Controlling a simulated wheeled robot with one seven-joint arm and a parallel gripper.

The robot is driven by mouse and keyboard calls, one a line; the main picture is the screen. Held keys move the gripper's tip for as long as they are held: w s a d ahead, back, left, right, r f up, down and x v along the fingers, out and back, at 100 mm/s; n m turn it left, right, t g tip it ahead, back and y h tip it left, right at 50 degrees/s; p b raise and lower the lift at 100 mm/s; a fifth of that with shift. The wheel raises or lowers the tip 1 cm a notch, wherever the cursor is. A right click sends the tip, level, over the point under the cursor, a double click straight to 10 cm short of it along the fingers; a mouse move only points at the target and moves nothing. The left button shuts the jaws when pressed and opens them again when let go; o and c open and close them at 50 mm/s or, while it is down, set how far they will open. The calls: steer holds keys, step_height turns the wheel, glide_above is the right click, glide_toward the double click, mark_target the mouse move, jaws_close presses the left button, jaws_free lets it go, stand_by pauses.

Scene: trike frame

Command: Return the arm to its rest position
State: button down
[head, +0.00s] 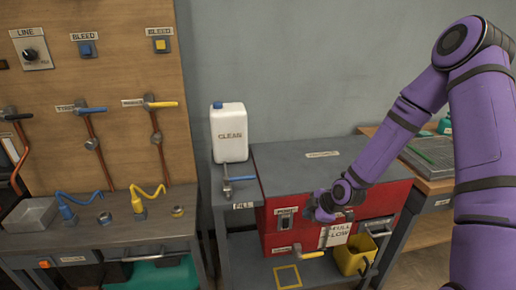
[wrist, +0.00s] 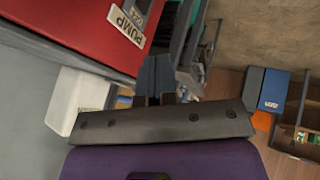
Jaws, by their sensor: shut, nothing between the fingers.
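My purple arm reaches in from the right in the head view. My gripper (head: 322,212) is in front of the red cabinet (head: 390,200), close to the PUMP switch (head: 285,219). I cannot tell from the head view whether it touches the front. In the wrist view my gripper (wrist: 158,78) shows its dark fingers together with nothing between them. The red cabinet (wrist: 75,28) and its PUMP label (wrist: 127,25) show above it in that view.
A yellow bucket (head: 352,260) hangs below the cabinet front, near a yellow-handled lever (head: 312,255). A white CLEAN jug (head: 229,133) stands left of the cabinet. A wooden panel (head: 90,70) with valves is at left. Open wall space lies above the cabinet.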

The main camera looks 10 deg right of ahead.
steer(key=s+d+r+m+h, duration=0.2)
steer(key=s+r+m, duration=0.1)
steer(key=r, duration=0.6)
steer(key=s+d+r+m+h, duration=0.1)
steer(key=s+r+m+h, duration=0.1)
steer(key=r, duration=0.6)
steer(key=s+d+r+m+h, duration=0.2)
steer(key=s+r+m, duration=0.1)
steer(key=r, duration=0.6)
steer(key=s+a+r+m, duration=0.1)
steer(key=s+r+m, duration=0.3)
steer(key=s+r, duration=0.3)
steer(key=s+a+r+m+y, duration=0.1)
steer(key=s+r+m, duration=0.3)
steer(key=s, duration=0.9)
step_height(320, 180, up, 4)
steer(key=shift+s+f, duration=0.2)
